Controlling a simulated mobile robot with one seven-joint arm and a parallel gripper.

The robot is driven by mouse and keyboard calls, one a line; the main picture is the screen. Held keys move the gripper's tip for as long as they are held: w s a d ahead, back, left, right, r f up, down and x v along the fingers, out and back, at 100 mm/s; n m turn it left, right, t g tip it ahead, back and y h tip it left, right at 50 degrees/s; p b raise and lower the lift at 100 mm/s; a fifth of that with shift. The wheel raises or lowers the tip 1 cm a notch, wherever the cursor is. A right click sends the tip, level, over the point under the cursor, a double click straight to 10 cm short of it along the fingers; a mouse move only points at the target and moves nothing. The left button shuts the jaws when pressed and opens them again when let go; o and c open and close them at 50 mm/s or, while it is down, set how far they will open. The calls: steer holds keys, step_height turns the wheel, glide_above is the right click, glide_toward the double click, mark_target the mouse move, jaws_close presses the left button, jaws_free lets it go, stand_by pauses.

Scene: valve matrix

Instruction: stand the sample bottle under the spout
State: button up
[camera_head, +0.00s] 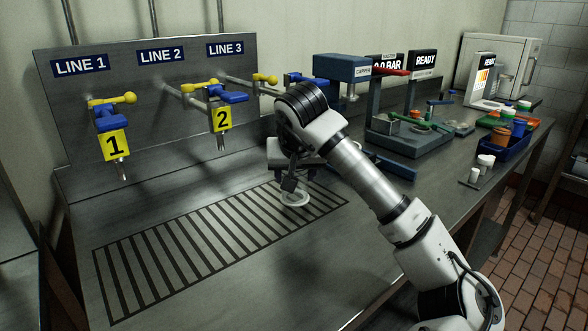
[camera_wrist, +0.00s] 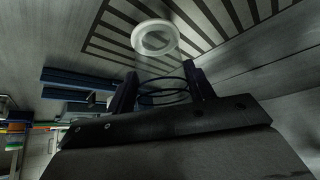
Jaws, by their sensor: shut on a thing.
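My gripper (camera_head: 290,181) is over the drain grate (camera_head: 150,268), low and close to it. In the wrist view its two fingers (camera_wrist: 162,88) are shut on a clear sample bottle (camera_wrist: 160,68), which shows as a faint see-through cylinder with dark rings. A white ring (camera_head: 295,196) shows just below the gripper; in the wrist view it is at the bottle's far end (camera_wrist: 156,38). I cannot tell whether the bottle touches the grate. The line 1 spout (camera_head: 122,171) and line 2 spout (camera_head: 221,141) show; the line 3 spout is hidden behind my arm.
Yellow and blue valve handles (camera_head: 220,95) stick out from the panel (camera_head: 135,85). A blue-grey capping stand (camera_head: 342,68) stands right of my arm. A blue bin (camera_head: 504,143) and small white-lidded containers (camera_head: 486,160) are farther right. The grate's left part is clear.

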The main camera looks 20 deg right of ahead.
steer(key=w, duration=0.2)
steer(key=w+d+f, duration=0.1)
steer(key=shift+w+p, duration=0.25)
steer(key=shift+p, duration=0.15)
steer(key=shift+f, duration=0.3)
steer(key=shift+f, duration=0.2)
steer(key=o, duration=1)
steer(key=shift+c, duration=0.2)
steer(key=shift+r, duration=0.1)
steer(key=shift+r, duration=0.25)
steer(key=v, duration=1.1)
steer(key=shift+s+r+b, duration=0.3)
steer(key=shift+b, duration=0.05)
